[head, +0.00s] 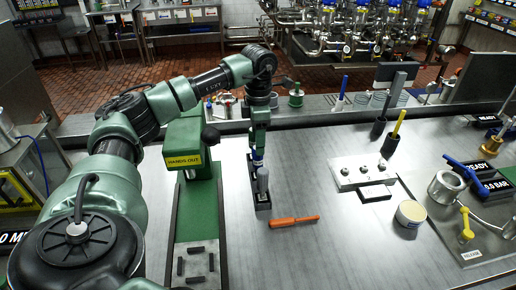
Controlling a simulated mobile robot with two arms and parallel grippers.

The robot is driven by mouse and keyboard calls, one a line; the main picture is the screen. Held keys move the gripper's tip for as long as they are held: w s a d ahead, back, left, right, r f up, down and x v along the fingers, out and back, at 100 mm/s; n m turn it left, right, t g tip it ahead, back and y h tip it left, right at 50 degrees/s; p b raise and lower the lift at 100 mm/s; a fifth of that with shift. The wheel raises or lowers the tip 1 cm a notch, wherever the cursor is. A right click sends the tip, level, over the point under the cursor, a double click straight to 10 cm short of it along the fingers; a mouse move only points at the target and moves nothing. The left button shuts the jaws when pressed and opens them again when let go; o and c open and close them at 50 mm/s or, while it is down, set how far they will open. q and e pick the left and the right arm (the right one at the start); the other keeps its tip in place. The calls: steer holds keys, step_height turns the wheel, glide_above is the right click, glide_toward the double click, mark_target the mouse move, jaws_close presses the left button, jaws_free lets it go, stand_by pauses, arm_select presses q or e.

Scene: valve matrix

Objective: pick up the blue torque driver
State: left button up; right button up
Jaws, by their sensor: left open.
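A slim upright tool with a blue top (343,86) and a pale lower part stands at the back of the bench, right of my left arm; it looks like the blue torque driver. My left gripper (263,208) points down over the bench and is open, well in front of and to the left of that tool. A small blue patch shows higher on the gripper; I cannot tell whether it is part of it. An orange-handled tool (294,221) lies on the bench close to the right of the fingertips. My right gripper is not in view.
A yellow-handled tool (398,122) and a dark one stand in dark holders at the right. A green stand (188,150) is left of the gripper.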

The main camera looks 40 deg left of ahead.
mark_target(258, 158)
arm_select(q)
steer(key=shift+s+d+f+b, duration=0.15)
steer(key=shift+f+b, duration=0.25)
steer(key=shift+f, duration=0.4)
steer(key=f+b, duration=0.4)
steer(key=f, duration=0.1)
steer(key=shift+s+d, duration=0.1)
steer(key=shift+s, duration=0.1)
steer(key=shift+r, duration=0.1)
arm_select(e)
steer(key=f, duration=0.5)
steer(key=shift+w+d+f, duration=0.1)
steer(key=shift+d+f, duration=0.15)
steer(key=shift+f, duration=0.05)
arm_select(q)
steer(key=shift+c, duration=0.7)
steer(key=c, duration=1)
jaws_close()
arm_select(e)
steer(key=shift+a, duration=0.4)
